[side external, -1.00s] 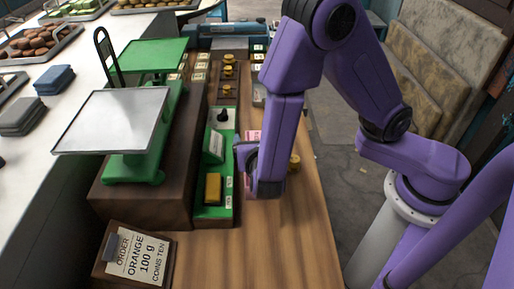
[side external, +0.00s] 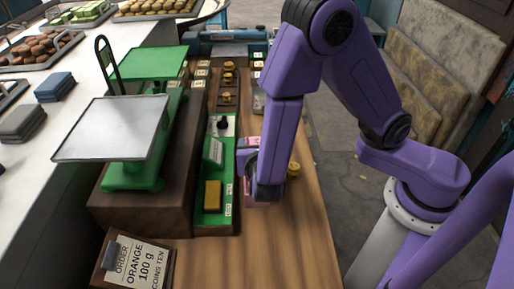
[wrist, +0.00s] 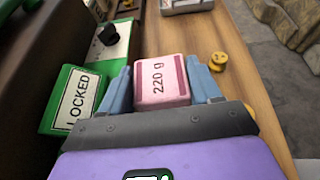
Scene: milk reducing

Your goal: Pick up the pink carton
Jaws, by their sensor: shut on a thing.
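The pink carton (wrist: 162,88), marked "220 g", sits between the two blue fingers of my gripper (wrist: 161,80) in the wrist view. The fingers press on its left and right sides, so my gripper is shut on it. In the side view my purple gripper (side external: 250,168) is low over the wooden table and hides most of the carton; pink parts show (side external: 259,203) around it. I cannot tell whether the carton touches the table.
A green panel with a "LOCKED" sign (wrist: 76,97) stands close on the left. Yellow coins (side external: 293,169) lie to the right of my gripper. A green balance scale (side external: 130,175) and an order card (side external: 143,258) are at the left. The front table (side external: 270,250) is clear.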

